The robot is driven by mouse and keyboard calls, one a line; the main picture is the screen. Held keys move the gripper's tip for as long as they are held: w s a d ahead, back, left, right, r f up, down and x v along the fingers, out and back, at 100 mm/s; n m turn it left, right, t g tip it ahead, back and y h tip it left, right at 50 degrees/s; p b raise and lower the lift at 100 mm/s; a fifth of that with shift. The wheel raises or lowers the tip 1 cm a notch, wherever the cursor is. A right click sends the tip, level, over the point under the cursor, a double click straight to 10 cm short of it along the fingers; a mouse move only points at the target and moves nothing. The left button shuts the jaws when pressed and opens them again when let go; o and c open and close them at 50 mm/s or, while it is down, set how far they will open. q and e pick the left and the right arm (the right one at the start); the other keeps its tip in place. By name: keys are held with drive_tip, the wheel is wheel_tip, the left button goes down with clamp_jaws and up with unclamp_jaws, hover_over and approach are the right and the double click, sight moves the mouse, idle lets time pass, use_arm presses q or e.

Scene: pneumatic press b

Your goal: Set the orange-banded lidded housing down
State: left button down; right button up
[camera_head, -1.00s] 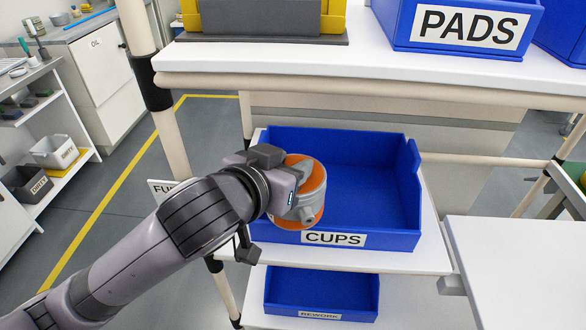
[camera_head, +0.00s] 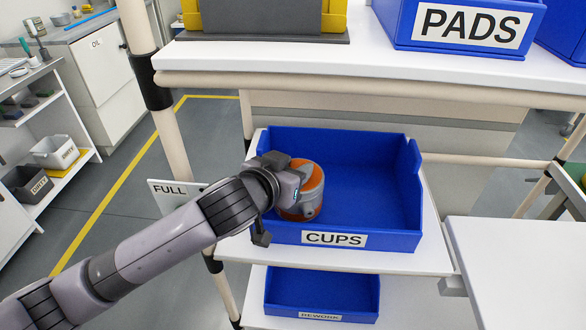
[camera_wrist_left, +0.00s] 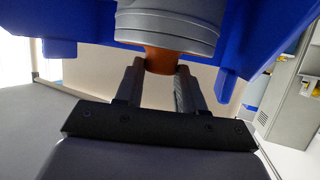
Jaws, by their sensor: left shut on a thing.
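The lidded housing (camera_head: 306,190) is a grey round body with an orange band and top. It is at the left end of the blue bin labelled CUPS (camera_head: 385,240), within the bin's outline in the head view. Whether its base touches the bin floor cannot be seen. My left gripper (camera_head: 290,187) is shut on the housing from the left side. In the left wrist view the two fingers (camera_wrist_left: 160,82) close around an orange part, with the grey body (camera_wrist_left: 168,25) beyond them. My right gripper is not in view.
The rest of the CUPS bin is empty. A bin labelled REWORK (camera_head: 322,290) sits on the shelf below, and the PADS bin (camera_head: 460,28) stands on the white top shelf (camera_head: 350,62) above. A FULL sign (camera_head: 172,192) is left of the CUPS bin.

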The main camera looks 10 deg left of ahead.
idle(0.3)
use_arm(q)
drive_tip(key=c, duration=0.7)
unclamp_jaws()
drive_tip(key=shift+f, duration=0.15)
drive_tip(key=shift+s, duration=0.1)
drive_tip(key=v, duration=1.2)
